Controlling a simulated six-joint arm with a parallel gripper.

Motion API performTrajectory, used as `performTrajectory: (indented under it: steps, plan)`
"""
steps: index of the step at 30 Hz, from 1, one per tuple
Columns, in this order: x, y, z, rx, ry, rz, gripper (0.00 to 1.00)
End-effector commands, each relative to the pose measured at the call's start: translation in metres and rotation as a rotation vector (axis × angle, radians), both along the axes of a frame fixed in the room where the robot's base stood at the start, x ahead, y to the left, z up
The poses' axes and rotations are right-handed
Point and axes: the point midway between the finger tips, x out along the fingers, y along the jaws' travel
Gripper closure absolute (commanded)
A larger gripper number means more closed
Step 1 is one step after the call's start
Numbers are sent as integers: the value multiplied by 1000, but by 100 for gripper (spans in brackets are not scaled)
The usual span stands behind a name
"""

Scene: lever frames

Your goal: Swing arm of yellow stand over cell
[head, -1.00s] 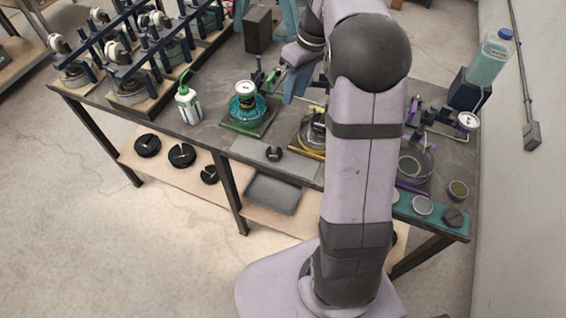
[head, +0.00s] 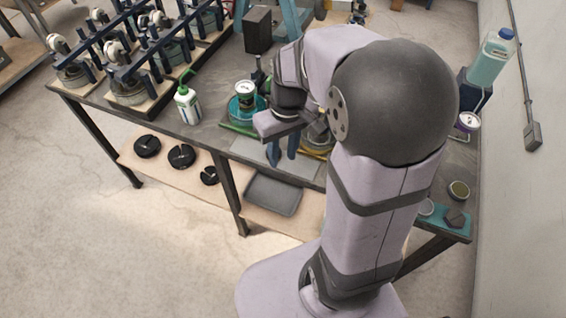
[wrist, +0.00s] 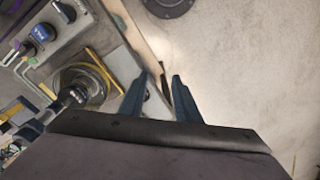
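The yellow stand (head: 318,150) is on the bench, mostly behind my arm in the head view. In the wrist view its yellow edge (wrist: 104,70) and a round glass-like cell (wrist: 82,86) show to the left of my fingers. A dark rod-like part lies by the cell, but I cannot tell whether this is the swing arm or where it points. My gripper (head: 282,154) is over the front edge of the bench, left of the yellow stand. In the wrist view its two blue fingers (wrist: 160,78) stand apart, with no held object clear between them.
The green stand (head: 243,112) with a teal cell is behind my gripper. A green-topped bottle (head: 188,104) stands further left. A grey tray (head: 272,192) and black discs (head: 181,156) lie on the lower shelf. My arm hides much of the bench's right side.

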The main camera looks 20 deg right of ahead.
Motion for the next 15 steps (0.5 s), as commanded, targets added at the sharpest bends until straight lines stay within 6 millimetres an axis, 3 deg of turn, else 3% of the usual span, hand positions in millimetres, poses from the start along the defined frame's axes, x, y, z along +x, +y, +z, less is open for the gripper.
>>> performTrajectory:
  steps: [6,15]
  plan:
    - [-18,7,-8,-12,5,-23,70]
    - [-23,8,-10,-16,5,-32,70]
